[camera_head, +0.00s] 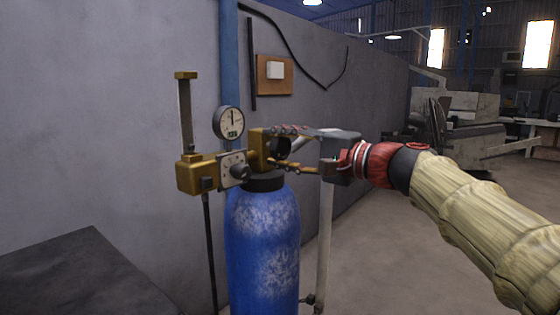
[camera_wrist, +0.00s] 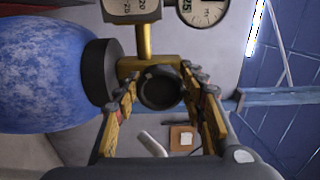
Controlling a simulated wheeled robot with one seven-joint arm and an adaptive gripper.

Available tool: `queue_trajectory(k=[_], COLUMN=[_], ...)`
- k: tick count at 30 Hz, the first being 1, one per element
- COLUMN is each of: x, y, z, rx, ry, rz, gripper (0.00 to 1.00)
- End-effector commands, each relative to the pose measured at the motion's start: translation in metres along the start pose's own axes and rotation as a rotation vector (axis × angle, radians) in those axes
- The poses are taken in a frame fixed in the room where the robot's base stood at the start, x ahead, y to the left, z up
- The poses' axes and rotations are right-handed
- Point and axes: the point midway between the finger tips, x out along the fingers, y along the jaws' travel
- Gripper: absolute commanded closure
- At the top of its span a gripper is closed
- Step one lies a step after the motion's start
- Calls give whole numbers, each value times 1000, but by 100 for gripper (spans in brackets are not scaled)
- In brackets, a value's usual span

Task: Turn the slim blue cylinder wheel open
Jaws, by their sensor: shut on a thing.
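The slim blue cylinder (camera_head: 262,245) stands upright with worn blue paint and a black collar. It lies sideways at the left of the wrist view (camera_wrist: 45,75). A brass valve body (camera_head: 258,145) sits on its top. The dark round wheel (camera_wrist: 160,88) is on the valve's side facing my gripper. My gripper (camera_head: 280,150) reaches in from the right, and its two fingers lie on either side of the wheel. In the wrist view my gripper (camera_wrist: 162,100) is shut on the wheel. In the head view the fingers partly hide the wheel.
A brass regulator (camera_head: 197,174) with a vertical post and a round gauge (camera_head: 228,122) stands left of the valve. A grey pole (camera_head: 325,225) stands right of the cylinder. A dark tabletop (camera_head: 85,280) is at lower left. A grey wall (camera_head: 130,100) runs behind.

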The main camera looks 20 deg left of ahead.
Motion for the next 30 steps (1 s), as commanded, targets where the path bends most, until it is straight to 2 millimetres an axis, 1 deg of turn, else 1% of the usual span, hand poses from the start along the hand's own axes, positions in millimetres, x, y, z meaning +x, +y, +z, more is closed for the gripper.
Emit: queue_trajectory(k=[1,9,20,21,30], x=[0,0,0,0,0], y=[3,2,2,2,1], z=[0,0,0,0,0], rx=[-14,-56,-58,-58,-58], ry=[-1,-1,-1,-1,-1], rz=[1,2,2,3,1], gripper=[84,84,84,58,40])
